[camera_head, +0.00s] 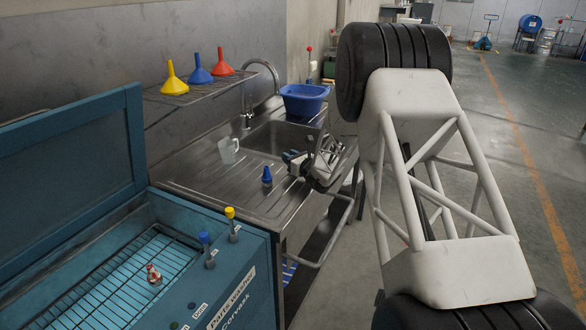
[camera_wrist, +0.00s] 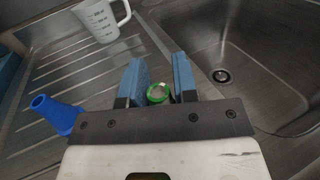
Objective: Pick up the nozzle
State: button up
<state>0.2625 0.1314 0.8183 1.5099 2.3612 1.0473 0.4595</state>
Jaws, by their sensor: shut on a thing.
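My gripper (camera_wrist: 159,88) is above the steel drainboard beside the sink, its two blue fingers on either side of a small round green-rimmed piece (camera_wrist: 158,93). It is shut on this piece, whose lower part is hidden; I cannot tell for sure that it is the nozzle. In the head view my gripper (camera_head: 291,158) hides the piece. A blue cone-shaped piece (camera_head: 266,176) stands upright on the drainboard, left of and apart from my gripper. It also shows in the wrist view (camera_wrist: 55,114).
A clear measuring jug (camera_head: 228,150) stands on the drainboard near the sink basin (camera_head: 270,136). A blue tub (camera_head: 304,100) stands behind. Yellow, blue and red funnels (camera_head: 199,68) stand on a wire shelf. An open blue parts washer (camera_head: 255,250) holds a small red-and-white piece (camera_head: 153,274).

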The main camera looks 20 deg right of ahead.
jog(key=shift+r, duration=0.1)
jog(key=shift+r, duration=1.4)
jog(key=shift+s+r, duration=0.25)
jog(key=shift+r, duration=0.1)
jog(key=s+a+r, duration=0.1)
jog(key=s+a, duration=0.1)
jog(key=s, duration=1.3)
jog(key=shift+s+r, duration=0.15)
jog(key=shift+s, duration=0.05)
jog(key=shift+w+a, duration=0.1)
jog(key=shift+a, duration=0.05)
